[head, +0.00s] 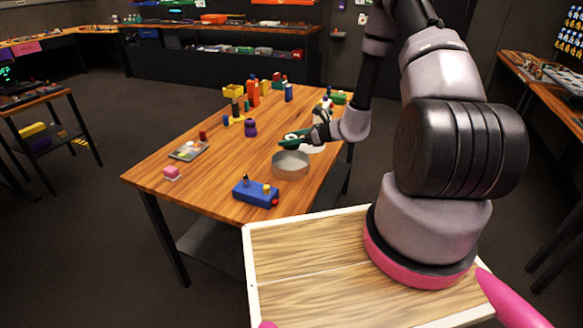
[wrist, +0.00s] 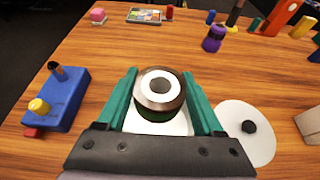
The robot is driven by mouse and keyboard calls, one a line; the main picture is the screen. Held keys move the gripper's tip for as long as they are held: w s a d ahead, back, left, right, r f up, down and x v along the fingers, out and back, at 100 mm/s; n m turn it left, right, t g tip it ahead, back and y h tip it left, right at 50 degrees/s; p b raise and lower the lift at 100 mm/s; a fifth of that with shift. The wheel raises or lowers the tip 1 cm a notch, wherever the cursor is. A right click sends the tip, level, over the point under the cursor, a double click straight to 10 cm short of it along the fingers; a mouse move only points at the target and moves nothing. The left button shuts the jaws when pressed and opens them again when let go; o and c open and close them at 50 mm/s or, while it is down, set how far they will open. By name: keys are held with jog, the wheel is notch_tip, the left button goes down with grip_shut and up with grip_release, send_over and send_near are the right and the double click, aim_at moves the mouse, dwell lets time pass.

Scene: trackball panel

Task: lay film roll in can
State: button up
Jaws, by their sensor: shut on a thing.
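The film roll (wrist: 160,92) is a short dark cylinder with a pale ring and dark centre on its top. It stands upright between the green fingers of my gripper (head: 290,141), which are shut on it. The can (head: 291,166) is an open, round, grey container on the wooden table. In the head view my gripper is just above and behind the can's rim. In the wrist view a pale surface shows below the roll; I cannot tell whether it is the can. A white disc with a black knob (wrist: 248,129), apparently a lid, lies to the right.
A blue block with pegs (head: 256,193) stands in front of the can. A pink cube (head: 171,173) and a small tray (head: 188,151) are at the left. A purple object (head: 251,128) and several coloured blocks stand further back.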

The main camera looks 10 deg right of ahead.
aim_at(290, 168)
notch_tip(290, 168, down, 9)
jog(key=shift+a+f, duration=0.15)
jog(key=shift+f, duration=0.05)
jog(key=shift+f, duration=0.1)
jog(key=o, duration=1.1)
